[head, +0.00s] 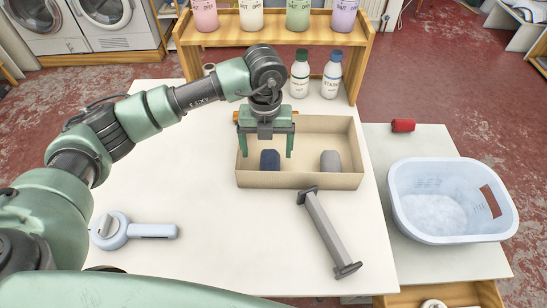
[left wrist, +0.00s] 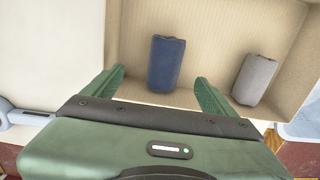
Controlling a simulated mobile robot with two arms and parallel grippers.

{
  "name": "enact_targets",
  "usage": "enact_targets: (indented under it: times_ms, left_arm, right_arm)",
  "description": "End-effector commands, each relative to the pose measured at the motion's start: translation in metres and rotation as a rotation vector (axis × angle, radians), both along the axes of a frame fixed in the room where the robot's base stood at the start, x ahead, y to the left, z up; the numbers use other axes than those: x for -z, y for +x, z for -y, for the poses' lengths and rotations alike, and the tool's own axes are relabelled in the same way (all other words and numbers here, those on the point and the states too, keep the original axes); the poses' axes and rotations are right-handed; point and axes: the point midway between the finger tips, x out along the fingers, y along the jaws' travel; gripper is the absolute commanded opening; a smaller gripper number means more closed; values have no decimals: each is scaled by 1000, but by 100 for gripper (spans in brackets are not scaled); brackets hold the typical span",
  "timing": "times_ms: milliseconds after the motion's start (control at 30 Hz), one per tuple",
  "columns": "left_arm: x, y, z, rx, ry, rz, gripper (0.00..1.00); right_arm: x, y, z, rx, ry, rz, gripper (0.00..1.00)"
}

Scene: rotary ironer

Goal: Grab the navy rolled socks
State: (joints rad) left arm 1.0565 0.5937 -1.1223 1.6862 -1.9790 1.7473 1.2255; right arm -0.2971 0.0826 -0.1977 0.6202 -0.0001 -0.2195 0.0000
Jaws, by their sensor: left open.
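The navy rolled socks (head: 270,160) lie in the left part of an open beige box (head: 301,181) on the white table. My left gripper (head: 266,154) is above the left half of the box, pointing down, its two fingers apart. In the left wrist view the navy roll (left wrist: 165,62) shows between and just beyond the open fingertips (left wrist: 160,85), with nothing held. How far the fingertips are above the roll I cannot tell exactly. My right gripper is not in view.
A grey roll (head: 331,163) lies in the right part of the box. A grey bar with dark ends (head: 325,232) lies in front of it. A light-blue tool (head: 128,231) is at left, a basin (head: 452,200) at right. A wooden shelf (head: 273,26) with bottles stands behind.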

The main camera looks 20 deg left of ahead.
Motion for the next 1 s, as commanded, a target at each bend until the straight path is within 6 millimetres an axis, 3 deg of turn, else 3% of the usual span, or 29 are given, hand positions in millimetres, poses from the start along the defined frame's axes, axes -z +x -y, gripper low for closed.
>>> enact_targets:
  times_ms: [100,600,900,1000]
  left_arm:
    - [10,0,0,0,-1,-3,87]
    - [73,5,2,0,0,-3,87]
    - [79,5,2,1,-1,0,87]
    - [78,5,2,1,-1,0,59]
  right_arm:
    - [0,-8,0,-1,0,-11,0]
    - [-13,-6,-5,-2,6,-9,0]
    - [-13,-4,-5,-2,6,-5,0]
    - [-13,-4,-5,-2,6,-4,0]
